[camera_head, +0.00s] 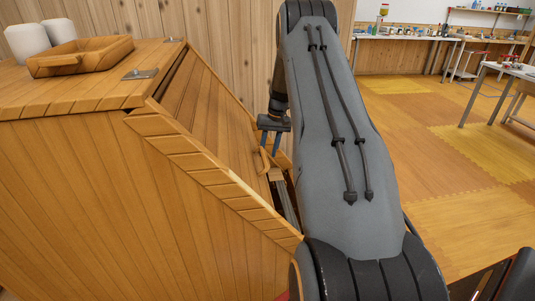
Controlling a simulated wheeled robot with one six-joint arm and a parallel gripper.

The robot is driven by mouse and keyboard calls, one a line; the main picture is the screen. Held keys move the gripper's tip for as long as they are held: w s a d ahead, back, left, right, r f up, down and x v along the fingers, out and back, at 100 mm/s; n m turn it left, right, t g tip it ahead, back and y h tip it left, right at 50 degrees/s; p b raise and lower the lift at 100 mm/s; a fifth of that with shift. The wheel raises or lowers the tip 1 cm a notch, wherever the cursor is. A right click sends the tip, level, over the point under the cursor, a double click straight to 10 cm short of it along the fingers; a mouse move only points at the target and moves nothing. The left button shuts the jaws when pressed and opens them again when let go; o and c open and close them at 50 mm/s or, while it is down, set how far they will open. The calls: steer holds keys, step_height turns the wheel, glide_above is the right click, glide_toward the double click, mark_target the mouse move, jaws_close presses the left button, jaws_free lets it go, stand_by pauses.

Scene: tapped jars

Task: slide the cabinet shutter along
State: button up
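The wooden cabinet (130,200) stands at the left, with a slanted front framed by plank edges. Its shutter (208,103) is a wooden panel lying in the slanted opening, with a curved wooden handle (262,160) near its right side. My arm hides part of the cabinet's right side.
A wooden tray (95,65) and two white rounded jars (28,43) stand on the cabinet top near metal hinges (141,74). Workbenches (400,39) with small items stand at the back right. The tiled floor (450,130) at right is mostly clear.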

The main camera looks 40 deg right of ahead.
steer(key=shift+a+f, duration=0.2)
steer(key=shift+f, duration=0.85)
jaws_close()
steer(key=shift+f, duration=0.1)
